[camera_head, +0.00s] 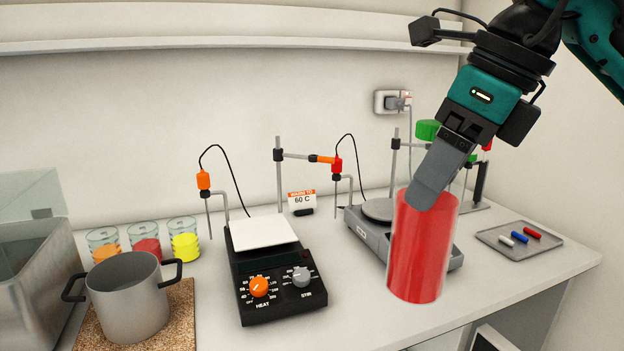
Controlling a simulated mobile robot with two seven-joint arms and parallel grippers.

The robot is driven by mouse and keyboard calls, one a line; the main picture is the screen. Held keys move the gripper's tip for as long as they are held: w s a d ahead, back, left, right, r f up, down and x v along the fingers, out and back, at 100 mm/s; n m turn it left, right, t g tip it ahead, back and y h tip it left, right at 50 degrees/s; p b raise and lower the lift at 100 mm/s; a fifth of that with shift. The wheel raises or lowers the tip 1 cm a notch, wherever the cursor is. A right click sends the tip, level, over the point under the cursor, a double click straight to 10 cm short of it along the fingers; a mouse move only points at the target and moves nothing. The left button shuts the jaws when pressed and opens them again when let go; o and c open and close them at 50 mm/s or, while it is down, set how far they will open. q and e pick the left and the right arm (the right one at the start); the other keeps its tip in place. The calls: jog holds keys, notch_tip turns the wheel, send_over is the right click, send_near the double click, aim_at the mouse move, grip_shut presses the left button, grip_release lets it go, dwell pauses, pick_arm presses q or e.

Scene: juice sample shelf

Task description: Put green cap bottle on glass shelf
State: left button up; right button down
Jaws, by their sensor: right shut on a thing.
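The green cap bottle shows as a red-filled cylinder (418,255), slightly tilted, with a green cap (428,130) above it in line. My right gripper (436,182) comes down from the upper right and is shut on the bottle's upper part, hiding its neck. The bottle is in front of the right hotplate; whether its base touches the bench is unclear. I cannot make out a glass shelf for certain. My left gripper is not in view.
A black hotplate (280,285) stands mid-bench. A steel pot (128,305) is on a cork mat at left, before several colored beakers (185,240). A grey hotplate (362,240) is behind the bottle. A tray (493,237) holds colored sticks. A white wall shelf (230,42) runs above.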

aim_at(434, 263)
jog(key=d+f+n+g+h, duration=0.1)
jog(key=d+f+n+g, duration=0.2)
jog(key=f+n, duration=0.9)
jog(key=d+f+n+g+h, duration=0.2)
jog(key=d+f+n+g, duration=0.1)
jog(key=f+n, duration=1)
notch_tip(434, 263, down, 3)
jog(key=shift+w+g+h, duration=0.15)
jog(key=shift+g+h, duration=0.15)
jog(key=shift+g, duration=0.3)
